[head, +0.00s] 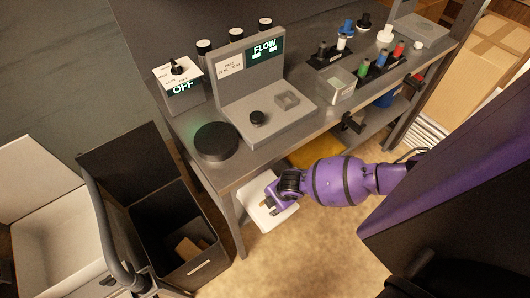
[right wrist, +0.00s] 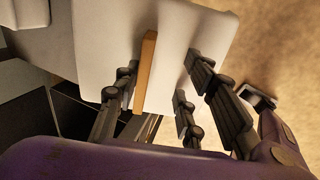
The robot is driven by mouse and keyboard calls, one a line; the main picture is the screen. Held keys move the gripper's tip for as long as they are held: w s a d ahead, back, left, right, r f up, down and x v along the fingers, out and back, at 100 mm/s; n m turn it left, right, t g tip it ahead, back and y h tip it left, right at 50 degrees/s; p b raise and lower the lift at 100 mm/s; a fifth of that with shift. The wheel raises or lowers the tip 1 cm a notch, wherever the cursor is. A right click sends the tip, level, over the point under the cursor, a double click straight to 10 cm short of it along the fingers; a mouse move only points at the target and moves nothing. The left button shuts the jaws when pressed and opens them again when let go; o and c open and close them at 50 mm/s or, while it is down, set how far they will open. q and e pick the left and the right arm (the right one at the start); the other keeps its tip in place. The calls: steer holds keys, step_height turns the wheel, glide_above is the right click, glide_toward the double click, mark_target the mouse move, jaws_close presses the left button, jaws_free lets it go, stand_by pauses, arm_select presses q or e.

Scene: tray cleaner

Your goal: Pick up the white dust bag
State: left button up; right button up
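The white dust bag (head: 259,214) shows in the head view below the front edge of the workbench, partly covered by my right gripper (head: 272,204). In the right wrist view the white bag (right wrist: 215,30) fills the upper middle, with a tan strip (right wrist: 146,72) standing out from its face. My right gripper (right wrist: 158,88) is open, with its dark fingers on both sides of the strip. A gap shows between the strip and the fingers on the right; whether the left finger touches it I cannot tell. My left gripper is not in view.
The steel workbench (head: 190,139) carries a grey fixture with a FLOW sign (head: 265,50), a black disc (head: 216,141) and several coloured bottles. A dark open bin (head: 211,268) stands at lower left, beside a white open container (head: 50,240). Bare floor (head: 300,250) lies below the gripper.

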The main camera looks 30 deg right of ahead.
jaws_close()
stand_by(0.3)
